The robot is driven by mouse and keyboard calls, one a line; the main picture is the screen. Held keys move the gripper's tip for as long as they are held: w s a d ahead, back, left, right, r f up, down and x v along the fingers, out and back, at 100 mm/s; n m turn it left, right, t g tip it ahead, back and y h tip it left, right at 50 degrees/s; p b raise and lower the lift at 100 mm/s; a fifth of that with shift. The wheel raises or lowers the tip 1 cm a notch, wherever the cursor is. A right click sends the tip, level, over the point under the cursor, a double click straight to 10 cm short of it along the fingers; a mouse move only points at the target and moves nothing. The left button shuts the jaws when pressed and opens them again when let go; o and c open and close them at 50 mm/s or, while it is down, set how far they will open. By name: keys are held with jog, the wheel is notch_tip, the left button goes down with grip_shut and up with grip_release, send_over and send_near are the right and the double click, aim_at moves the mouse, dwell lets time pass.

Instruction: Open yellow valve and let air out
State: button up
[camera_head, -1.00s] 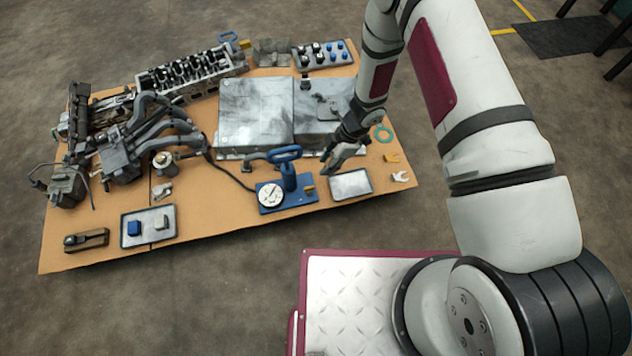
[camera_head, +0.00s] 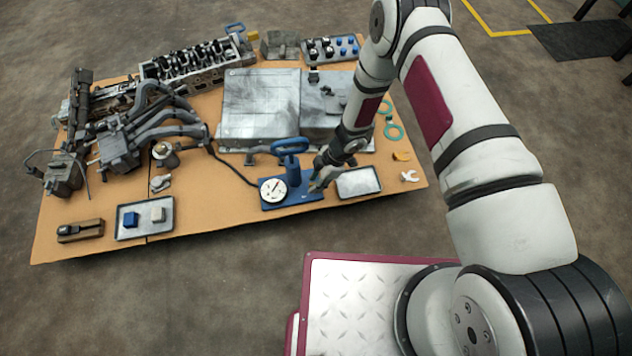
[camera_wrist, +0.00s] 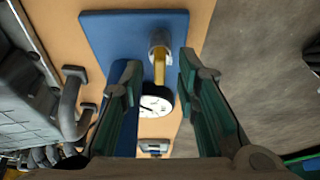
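The blue hand pump (camera_head: 292,167) stands on its blue base plate (camera_head: 297,201) at the front edge of the table. A round white gauge (camera_head: 272,190) is at its left; it also shows in the wrist view (camera_wrist: 155,106). The yellow valve lever (camera_wrist: 159,66) shows in the wrist view beside a grey metal fitting (camera_wrist: 159,40). My gripper (camera_wrist: 157,72) is open, with its green-padded fingers on either side of the lever and apparently not touching it. In the head view my gripper (camera_head: 316,184) is just right of the pump and mostly hides the valve.
A shallow metal tray (camera_head: 358,182) lies just right of my gripper. A large grey metal cover (camera_head: 261,100) lies behind the pump. A tray with small blocks (camera_head: 130,233) and engine parts are to the left. A black hose (camera_head: 228,171) runs left from the pump.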

grip_shut()
